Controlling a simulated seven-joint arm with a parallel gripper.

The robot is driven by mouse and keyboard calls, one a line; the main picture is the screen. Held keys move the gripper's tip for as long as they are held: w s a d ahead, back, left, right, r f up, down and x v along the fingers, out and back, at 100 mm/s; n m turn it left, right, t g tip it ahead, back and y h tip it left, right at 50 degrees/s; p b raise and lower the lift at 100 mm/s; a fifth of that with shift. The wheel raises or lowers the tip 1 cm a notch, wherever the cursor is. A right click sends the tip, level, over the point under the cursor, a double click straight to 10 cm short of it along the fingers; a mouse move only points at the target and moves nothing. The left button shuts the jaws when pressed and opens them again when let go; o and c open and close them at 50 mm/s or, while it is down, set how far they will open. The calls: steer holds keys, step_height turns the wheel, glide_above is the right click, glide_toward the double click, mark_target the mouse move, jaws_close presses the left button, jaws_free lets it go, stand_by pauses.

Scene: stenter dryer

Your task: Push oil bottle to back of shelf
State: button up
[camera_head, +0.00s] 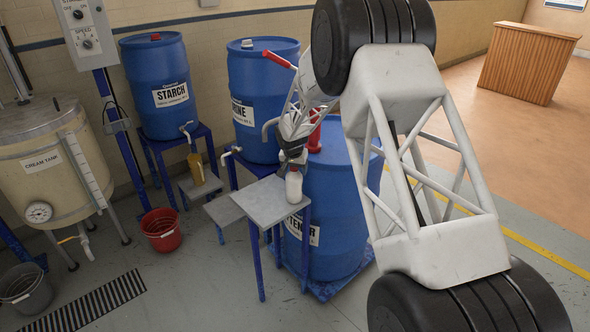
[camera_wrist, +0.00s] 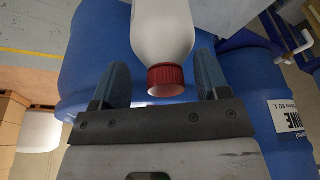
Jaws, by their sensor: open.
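A small white bottle (camera_head: 294,187) stands upright on a grey table-like shelf (camera_head: 263,203) near its right end. In the wrist view the white bottle (camera_wrist: 162,30) appears upside down, with a red screw cap (camera_wrist: 166,80). I take it as the oil bottle; no label is readable. My gripper (camera_head: 292,160) is just above and behind the bottle in the head view. In the wrist view my gripper (camera_wrist: 160,62) is open, with its blue-grey fingers on either side of the bottle's upper part. Small gaps show beside the cap. Contact with the bottle's body cannot be told.
Blue drums stand behind: a starch drum (camera_head: 158,85), a second drum (camera_head: 262,95) and a third drum (camera_head: 335,215) close beside the shelf. An amber container (camera_head: 196,168) stands on a small stand at left. A red bucket (camera_head: 161,229) is on the floor.

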steer(key=shift+r, duration=0.1)
steer(key=v, duration=0.7)
steer(key=shift+r, duration=0.2)
steer(key=shift+s, duration=0.15)
steer(key=s+d+r, duration=0.8)
steer(key=s+r, duration=0.2)
steer(key=s, duration=0.3)
steer(key=s+d+r, duration=0.9)
steer(key=s+r, duration=0.1)
steer(key=s, duration=0.3)
steer(key=s+d, duration=0.3)
steer(key=s, duration=0.8)
steer(key=s+d+n, duration=0.1)
steer(key=s+d, duration=0.1)
steer(key=s, duration=0.9)
steer(key=s+d+n, duration=0.1)
steer(key=s+d, duration=0.2)
steer(key=s, duration=0.9)
steer(key=shift+d+r, duration=0.15)
steer(key=shift+d, duration=0.25)
